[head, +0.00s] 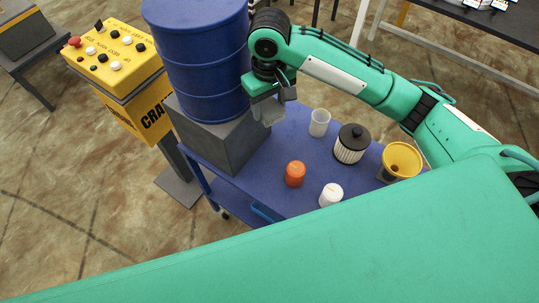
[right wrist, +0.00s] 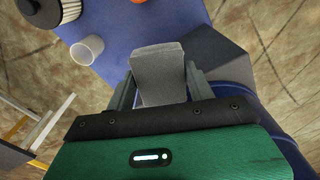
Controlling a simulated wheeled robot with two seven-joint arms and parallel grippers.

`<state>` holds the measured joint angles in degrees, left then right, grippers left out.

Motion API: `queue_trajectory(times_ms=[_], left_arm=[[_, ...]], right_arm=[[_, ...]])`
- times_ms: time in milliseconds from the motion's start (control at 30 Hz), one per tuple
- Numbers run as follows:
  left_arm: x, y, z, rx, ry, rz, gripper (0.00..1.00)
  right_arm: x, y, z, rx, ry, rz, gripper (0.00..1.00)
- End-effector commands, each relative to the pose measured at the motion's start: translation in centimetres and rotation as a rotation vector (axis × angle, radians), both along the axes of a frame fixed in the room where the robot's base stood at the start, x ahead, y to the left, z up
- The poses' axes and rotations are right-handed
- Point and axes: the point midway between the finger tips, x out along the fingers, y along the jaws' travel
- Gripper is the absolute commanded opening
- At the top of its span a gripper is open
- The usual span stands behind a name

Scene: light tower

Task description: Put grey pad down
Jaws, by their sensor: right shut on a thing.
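The grey pad (right wrist: 158,72) is between the two fingers of my right gripper (right wrist: 160,85) in the right wrist view. In the head view my right gripper (head: 272,98) is shut on the pad, whose pale grey end (head: 268,112) shows below the fingers. It is over the blue cart top (head: 262,172), just right of the grey block (head: 236,143) and the blue drum (head: 205,60). I cannot tell whether the pad touches the cart. My left gripper is not in view.
On the cart stand a translucent cup (head: 319,123), a black-capped white filter (head: 351,144), a yellow funnel (head: 402,161), an orange container (head: 295,174) and a white container (head: 331,195). A yellow control box (head: 112,55) stands left of the drum. Clear cart top lies left of the cup.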

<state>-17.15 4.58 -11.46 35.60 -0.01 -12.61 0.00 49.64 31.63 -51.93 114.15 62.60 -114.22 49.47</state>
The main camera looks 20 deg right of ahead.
Motion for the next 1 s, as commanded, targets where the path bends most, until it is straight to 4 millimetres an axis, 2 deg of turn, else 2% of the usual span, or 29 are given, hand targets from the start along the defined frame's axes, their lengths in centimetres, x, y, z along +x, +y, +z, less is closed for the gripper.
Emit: queue_trajectory(times_ms=[33, 600, 700, 867, 1000], left_arm=[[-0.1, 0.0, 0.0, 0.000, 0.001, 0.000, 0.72], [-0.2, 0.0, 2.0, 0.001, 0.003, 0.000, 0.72], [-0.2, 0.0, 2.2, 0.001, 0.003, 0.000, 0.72], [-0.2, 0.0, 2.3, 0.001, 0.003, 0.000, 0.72], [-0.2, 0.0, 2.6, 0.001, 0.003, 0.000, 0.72]], right_arm=[[-0.2, 0.0, -1.5, -0.001, 0.006, -0.002, 0.36], [-0.1, -0.1, -16.3, -0.003, 0.003, -0.002, 0.36], [-0.1, -0.1, -17.9, -0.002, 0.000, -0.002, 0.36], [0.0, -0.1, -19.2, -0.001, -0.001, -0.002, 0.36], [-0.1, -0.1, -21.2, -0.002, 0.001, -0.001, 0.36]])
